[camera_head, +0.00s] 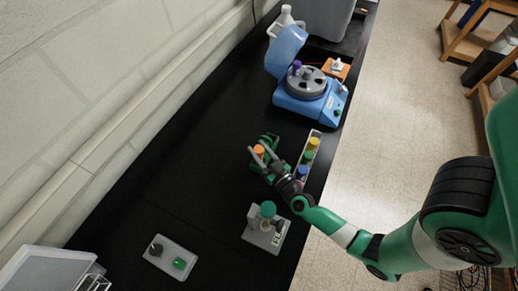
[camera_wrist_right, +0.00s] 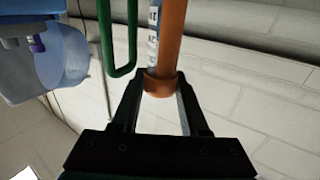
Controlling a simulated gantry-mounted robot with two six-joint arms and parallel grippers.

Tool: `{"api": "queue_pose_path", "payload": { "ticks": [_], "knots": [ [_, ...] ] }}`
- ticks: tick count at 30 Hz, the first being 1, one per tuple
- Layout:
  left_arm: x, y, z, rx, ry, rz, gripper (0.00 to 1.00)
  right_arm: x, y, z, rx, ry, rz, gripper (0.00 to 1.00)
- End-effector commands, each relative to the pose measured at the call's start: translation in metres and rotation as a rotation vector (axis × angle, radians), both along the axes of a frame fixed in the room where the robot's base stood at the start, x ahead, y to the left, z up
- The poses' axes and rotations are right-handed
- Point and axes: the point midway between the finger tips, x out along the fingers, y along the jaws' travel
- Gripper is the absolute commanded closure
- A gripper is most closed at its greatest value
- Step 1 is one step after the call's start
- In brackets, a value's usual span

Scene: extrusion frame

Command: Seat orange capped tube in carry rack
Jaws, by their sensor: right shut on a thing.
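My right gripper (camera_head: 262,162) is shut on the orange capped tube (camera_head: 259,149), above the black bench near its middle. In the right wrist view the fingers (camera_wrist_right: 158,100) close around the orange cap (camera_wrist_right: 158,86), and the labelled tube body (camera_wrist_right: 153,35) extends away from them. A green frame, apparently the carry rack (camera_head: 271,138), is just behind and beside the gripper and partly hidden by it. Its green loop (camera_wrist_right: 132,45) shows beside the tube in the wrist view. Whether the tube is inside the rack cannot be told. My left gripper is not in view.
A grey rack (camera_head: 318,140) with yellow, green and blue capped tubes stands right of the gripper. A blue centrifuge (camera_head: 303,107) with raised lid is behind. A grey stand (camera_head: 265,238) and a small plate (camera_head: 160,257) are in front. The left bench is clear.

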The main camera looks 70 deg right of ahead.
Motion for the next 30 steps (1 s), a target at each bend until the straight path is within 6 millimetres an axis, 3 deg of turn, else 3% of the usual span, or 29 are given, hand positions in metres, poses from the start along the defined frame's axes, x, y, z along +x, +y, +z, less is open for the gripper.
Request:
{"api": "queue_pose_path", "payload": {
  "ticks": [5,6,11,22,27,30],
  "knots": [
    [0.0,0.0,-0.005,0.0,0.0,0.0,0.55,0.0,0.0,-0.006,0.002,0.001,0.0,1.0],
    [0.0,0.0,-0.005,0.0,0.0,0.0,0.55,0.0,0.0,-0.006,0.002,0.001,0.0,0.52],
    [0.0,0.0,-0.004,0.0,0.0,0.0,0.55,-0.001,0.0,-0.006,0.002,0.002,0.0,0.24],
    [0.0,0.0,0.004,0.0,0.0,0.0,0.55,-0.001,0.0,0.003,0.002,0.002,0.0,0.21],
    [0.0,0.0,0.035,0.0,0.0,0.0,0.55,0.002,0.0,0.037,0.002,-0.003,0.0,0.21],
    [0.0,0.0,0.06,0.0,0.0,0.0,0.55,-0.01,0.014,0.059,0.003,0.001,0.006,0.21]
  ]
}}
